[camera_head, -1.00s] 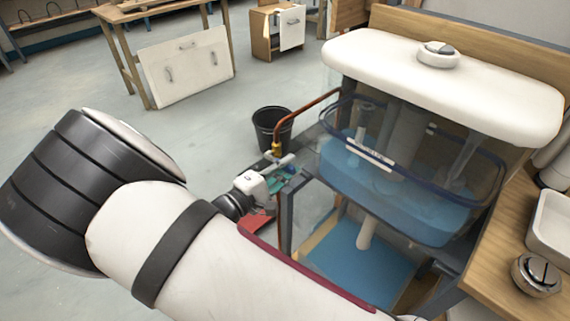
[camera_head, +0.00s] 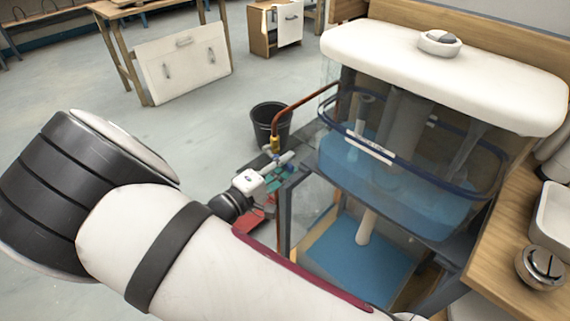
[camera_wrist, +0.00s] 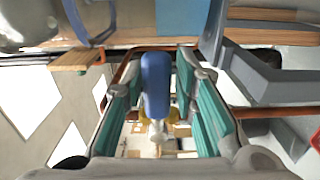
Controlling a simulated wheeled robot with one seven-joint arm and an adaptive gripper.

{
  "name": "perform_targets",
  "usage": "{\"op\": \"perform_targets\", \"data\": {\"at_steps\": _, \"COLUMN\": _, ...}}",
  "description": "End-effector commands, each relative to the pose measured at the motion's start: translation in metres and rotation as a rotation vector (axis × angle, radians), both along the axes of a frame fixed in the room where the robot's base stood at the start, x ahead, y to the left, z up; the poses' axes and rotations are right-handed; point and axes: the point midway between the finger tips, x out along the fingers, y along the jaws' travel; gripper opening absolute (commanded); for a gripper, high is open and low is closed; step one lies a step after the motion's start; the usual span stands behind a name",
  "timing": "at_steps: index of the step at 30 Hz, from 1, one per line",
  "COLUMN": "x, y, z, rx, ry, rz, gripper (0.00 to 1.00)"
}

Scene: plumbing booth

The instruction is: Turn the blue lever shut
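The blue lever (camera_wrist: 155,85) stands out toward the camera in the middle of the wrist view, on a valve with brass parts behind it. My gripper (camera_wrist: 162,78) has its teal-padded fingers on either side of the lever. Gaps show between the lever and both pads, with the wider gap on the right. In the head view, my gripper (camera_head: 276,176) is at the valve, just below the brass fitting (camera_head: 275,144) on the copper pipe (camera_head: 302,104). The lever is too small and covered there to read its angle.
A clear tank (camera_head: 400,190) with blue water and a white lid (camera_head: 440,80) stands right of my gripper on a dark frame (camera_head: 286,215). A black bucket (camera_head: 270,116) is on the floor behind the valve. Open floor lies to the left.

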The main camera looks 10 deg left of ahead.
Motion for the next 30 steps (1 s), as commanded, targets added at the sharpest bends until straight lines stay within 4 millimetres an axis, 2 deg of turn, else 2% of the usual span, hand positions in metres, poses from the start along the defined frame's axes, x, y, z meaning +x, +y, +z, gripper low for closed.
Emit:
{"op": "perform_targets", "data": {"at_steps": 10, "x": 0.000, "y": 0.000, "z": 0.001, "rx": -0.003, "ry": -0.001, "rz": 0.000, "gripper": 0.40}}
{"op": "perform_targets", "data": {"at_steps": 14, "x": -0.007, "y": 0.006, "z": 0.001, "rx": -0.002, "ry": -0.001, "rz": 0.001, "gripper": 0.40}}
{"op": "perform_targets", "data": {"at_steps": 30, "x": -0.082, "y": 0.065, "z": 0.000, "rx": -0.001, "ry": -0.002, "rz": 0.002, "gripper": 0.40}}
